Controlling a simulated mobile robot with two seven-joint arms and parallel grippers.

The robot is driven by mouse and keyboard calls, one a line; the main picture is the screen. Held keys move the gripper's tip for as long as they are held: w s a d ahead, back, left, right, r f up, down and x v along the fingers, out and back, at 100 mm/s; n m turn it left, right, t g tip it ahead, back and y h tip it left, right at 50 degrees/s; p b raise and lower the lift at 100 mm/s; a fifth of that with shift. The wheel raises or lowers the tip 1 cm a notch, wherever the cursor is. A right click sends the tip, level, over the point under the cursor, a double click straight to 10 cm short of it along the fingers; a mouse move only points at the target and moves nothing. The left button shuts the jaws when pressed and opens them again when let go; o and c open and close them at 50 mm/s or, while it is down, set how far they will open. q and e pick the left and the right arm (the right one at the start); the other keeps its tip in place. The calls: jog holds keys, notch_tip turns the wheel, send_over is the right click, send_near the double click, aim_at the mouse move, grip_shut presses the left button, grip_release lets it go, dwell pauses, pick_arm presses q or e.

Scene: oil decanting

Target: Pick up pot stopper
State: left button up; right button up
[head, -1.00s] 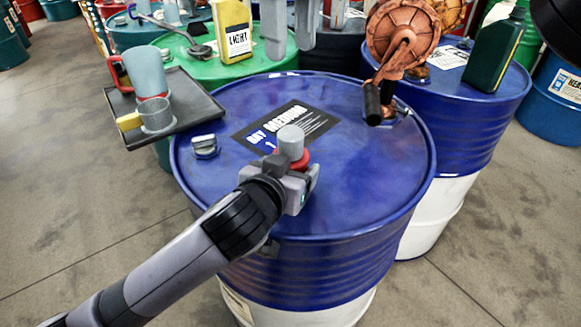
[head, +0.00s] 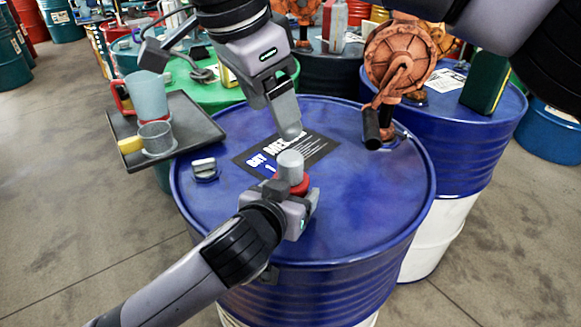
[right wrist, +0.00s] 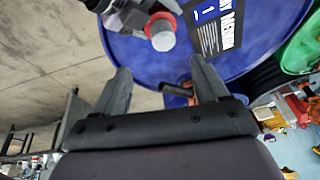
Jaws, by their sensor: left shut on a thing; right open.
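My left gripper (head: 290,205) is shut on a small red piece (head: 300,184) topped by a grey cylinder (head: 290,165), which looks like the pot stopper. It is held upright over the near part of the blue drum's top; any gap below is hidden. The grey cylinder also shows in the right wrist view (right wrist: 162,36), with a red rim around it. My right gripper (head: 288,128) points down over the drum, above and behind the grey cylinder and apart from it. In the right wrist view its two fingers (right wrist: 163,82) are spread and empty.
The drum top's right side is clear.

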aim_at(290, 156)
jog(key=f+n, duration=0.1)
jog(key=f, duration=0.1)
jog(key=w+f+n, duration=0.1)
jog(key=f, duration=0.1)
jog(key=d+f+n, duration=0.1)
jog(key=f, duration=0.2)
jog(key=shift+w+d+t, duration=0.1)
jog(key=shift+w+t, duration=0.1)
jog(key=shift+t, duration=0.2)
jog(key=x, duration=0.5)
jog(key=shift+w+d, duration=0.15)
jog(key=shift+w, duration=0.25)
jog(key=shift+r, duration=0.1)
jog(key=c, duration=1.1)
